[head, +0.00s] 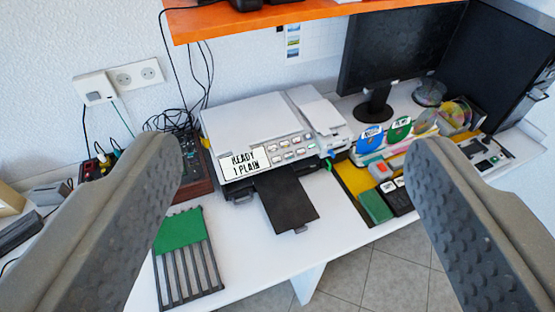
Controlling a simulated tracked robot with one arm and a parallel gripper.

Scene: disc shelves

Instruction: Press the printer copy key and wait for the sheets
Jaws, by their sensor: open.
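The printer (265,125) is a white-grey box on the white desk, in the middle of the head view. My gripper (295,165) is open and empty. Its two fingers frame the printer left and right, apart from it.
An orange shelf (290,16) overhangs the printer. A slotted rack with a green panel (180,232) lies at the front left. A black monitor (385,50), discs (385,135) and boxes crowd the right. Cables and sockets (138,74) are at left. White desk (238,245) shows bare in front.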

